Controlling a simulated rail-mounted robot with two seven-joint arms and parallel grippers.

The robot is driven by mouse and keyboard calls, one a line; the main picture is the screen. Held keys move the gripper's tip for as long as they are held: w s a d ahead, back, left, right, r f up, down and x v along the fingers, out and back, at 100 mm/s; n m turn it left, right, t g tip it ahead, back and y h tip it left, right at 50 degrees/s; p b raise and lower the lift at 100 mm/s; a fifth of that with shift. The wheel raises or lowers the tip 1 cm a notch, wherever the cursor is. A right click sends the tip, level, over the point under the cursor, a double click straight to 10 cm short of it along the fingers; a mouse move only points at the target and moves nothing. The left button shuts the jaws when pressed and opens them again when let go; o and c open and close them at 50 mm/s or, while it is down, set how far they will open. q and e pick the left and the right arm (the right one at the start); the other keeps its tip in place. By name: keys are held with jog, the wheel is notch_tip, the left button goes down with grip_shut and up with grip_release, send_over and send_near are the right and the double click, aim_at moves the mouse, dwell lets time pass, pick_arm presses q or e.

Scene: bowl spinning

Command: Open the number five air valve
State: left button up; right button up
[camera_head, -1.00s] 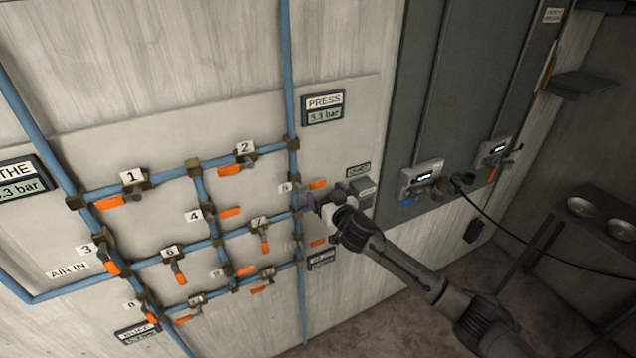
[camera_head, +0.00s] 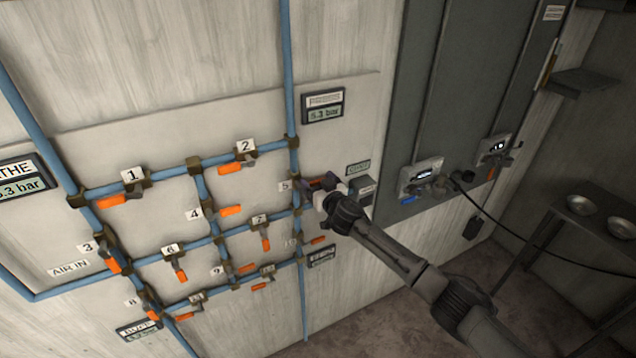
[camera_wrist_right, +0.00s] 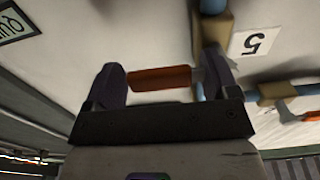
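The number five valve is on the right vertical blue pipe; its orange handle (camera_head: 311,184) points right, across the pipe. In the right wrist view the orange handle (camera_wrist_right: 160,78) lies lengthwise between my fingers, beside the tag "5" (camera_wrist_right: 254,42). My right gripper (camera_head: 322,188) is at this handle, and in the wrist view the right gripper (camera_wrist_right: 165,80) has its fingers wide apart. The left finger is close to the handle's free end and the right finger is by its valve end; I cannot tell whether they touch. My left gripper is not in view.
Other orange-handled valves, such as number two (camera_head: 231,168) and number four (camera_head: 231,210), sit on the blue pipe grid to the left. A "5.3 bar" display (camera_head: 323,113) is above. Small boxes (camera_head: 362,190) are on the wall close right of my gripper.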

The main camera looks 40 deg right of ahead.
aim_at(297, 194)
jog(key=c, duration=1.1)
jog(key=shift+a+f+m+b, duration=0.1)
jog(key=shift+f+m+b, duration=0.4)
jog(key=shift+m, duration=0.3)
jog(key=shift+f+m+b, duration=0.4)
jog(key=shift+m+b, duration=0.05)
jog(key=shift+m, duration=0.35)
jog(key=shift+c, duration=0.2)
jog(key=shift+w+a+f+m+p, duration=0.15)
jog(key=shift+a+f+m, duration=0.6)
jog(key=shift+m, duration=1.7)
jog(key=shift+w+a+f+m+p, duration=0.15)
jog(key=shift+a+f+m, duration=0.55)
jog(key=shift+m, duration=1.8)
jog(key=shift+w+a+f+m+p, duration=0.15)
jog(key=shift+a+f+m, duration=0.55)
jog(key=shift+m, duration=1.75)
jog(key=shift+a+r, duration=0.2)
jog(key=shift+a, duration=0.1)
jog(key=o, duration=1.3)
jog(key=s+a, duration=0.1)
jog(key=s, duration=0.8)
jog(key=s+a, duration=0.1)
jog(key=s, duration=0.3)
jog(key=shift+s+a, duration=0.25)
jog(key=shift+a, duration=0.1)
